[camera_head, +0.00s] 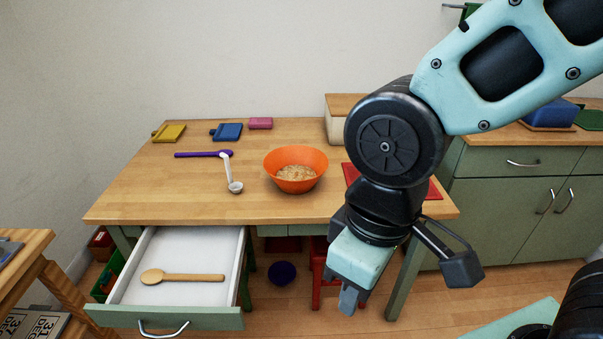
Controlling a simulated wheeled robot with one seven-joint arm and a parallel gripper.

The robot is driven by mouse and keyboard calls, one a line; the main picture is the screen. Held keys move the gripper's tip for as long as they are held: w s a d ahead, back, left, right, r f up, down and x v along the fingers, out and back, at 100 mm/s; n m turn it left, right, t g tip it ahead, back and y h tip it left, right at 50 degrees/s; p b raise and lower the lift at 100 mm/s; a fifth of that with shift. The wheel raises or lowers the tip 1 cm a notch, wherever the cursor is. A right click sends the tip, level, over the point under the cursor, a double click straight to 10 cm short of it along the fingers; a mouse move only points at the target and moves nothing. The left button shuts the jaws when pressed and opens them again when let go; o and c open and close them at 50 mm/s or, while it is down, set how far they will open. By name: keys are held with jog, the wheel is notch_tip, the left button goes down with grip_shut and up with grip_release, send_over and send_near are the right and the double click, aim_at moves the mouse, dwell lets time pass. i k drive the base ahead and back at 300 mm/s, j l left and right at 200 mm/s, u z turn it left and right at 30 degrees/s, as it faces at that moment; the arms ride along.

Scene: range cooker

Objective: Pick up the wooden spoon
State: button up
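The wooden spoon (182,277) lies flat in the open white-lined drawer (192,247) below the table, at the lower left. Its round bowl end is to the left and its handle points right. My gripper (349,302) hangs pointing down to the right of the drawer, in front of the table's edge. It is well apart from the spoon. Its fingers show only partly below the pale teal body, and I cannot make out a gap between them. I see nothing held.
On the table (130,198) stand an orange bowl (296,162), a white ladle (231,172) and a purple utensil (204,154). The drawer's front has a metal handle (163,329). A red stool (322,275) and a dark blue bowl (282,272) are under the table.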

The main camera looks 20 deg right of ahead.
aim_at(153, 276)
jog(key=i+j+z, duration=0.15)
jog(key=j, duration=0.35)
jog(key=j+z, duration=0.1)
jog(key=j, duration=0.35)
jog(key=i+j+z, duration=0.15)
jog(key=j, duration=0.35)
